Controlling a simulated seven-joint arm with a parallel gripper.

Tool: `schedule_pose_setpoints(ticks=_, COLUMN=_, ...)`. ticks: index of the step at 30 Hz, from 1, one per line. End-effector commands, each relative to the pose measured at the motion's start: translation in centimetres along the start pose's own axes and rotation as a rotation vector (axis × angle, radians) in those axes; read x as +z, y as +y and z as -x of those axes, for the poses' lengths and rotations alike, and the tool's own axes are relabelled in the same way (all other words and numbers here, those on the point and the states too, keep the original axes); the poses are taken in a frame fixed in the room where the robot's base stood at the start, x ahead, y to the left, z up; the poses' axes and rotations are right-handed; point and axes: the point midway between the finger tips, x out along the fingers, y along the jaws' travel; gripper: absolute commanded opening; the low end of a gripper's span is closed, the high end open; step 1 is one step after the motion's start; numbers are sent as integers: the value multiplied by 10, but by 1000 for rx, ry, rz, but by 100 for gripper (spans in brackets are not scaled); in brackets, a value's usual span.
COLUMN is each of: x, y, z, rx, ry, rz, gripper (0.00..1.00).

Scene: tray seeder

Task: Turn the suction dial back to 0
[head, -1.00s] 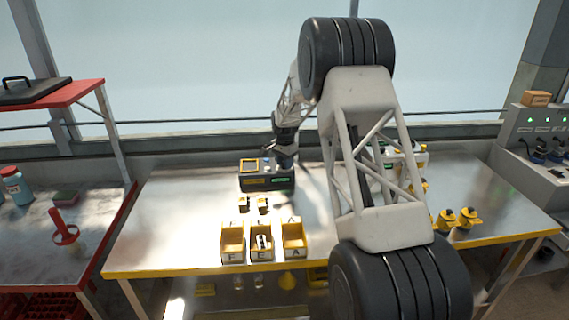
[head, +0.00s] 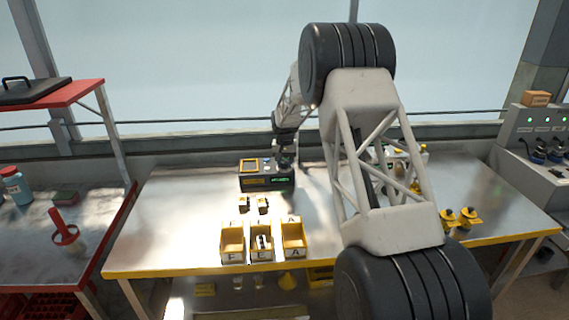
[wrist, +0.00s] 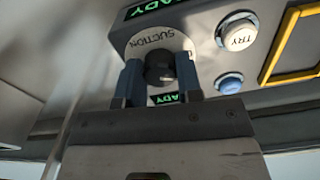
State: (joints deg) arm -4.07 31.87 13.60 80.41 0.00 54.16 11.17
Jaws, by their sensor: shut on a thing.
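The suction dial (wrist: 158,64) is a dark round knob on a pale disc marked SUCTION, upside down in the wrist view. My gripper (wrist: 160,78) has its two blue fingers on either side of the knob and is shut on it. The dial's pointer and scale numbers cannot be read. The dial sits on the dark seeder unit (head: 254,184) at the back of the steel bench. In the head view my gripper (head: 284,160) is at the unit's right part and hides the knob.
Beside the dial are a white TRY button (wrist: 238,32), a blue button (wrist: 230,84) and a yellow-framed panel (wrist: 294,42). A green READY display (wrist: 150,9) is lit. Labelled yellow bins (head: 232,257) stand in front of the unit. Yellow-capped items (head: 467,217) stand at right.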

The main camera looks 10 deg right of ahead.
Motion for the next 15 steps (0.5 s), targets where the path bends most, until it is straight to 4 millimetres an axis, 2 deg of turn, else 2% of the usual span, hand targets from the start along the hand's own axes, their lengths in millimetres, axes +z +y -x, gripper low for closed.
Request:
schedule_pose_setpoints(ticks=6, x=-1, y=0, z=1, rx=0, ry=3, rz=180, gripper=10)
schedule_pose_setpoints(ticks=15, x=-1, y=0, z=1, rx=0, ry=2, rz=330, gripper=10)
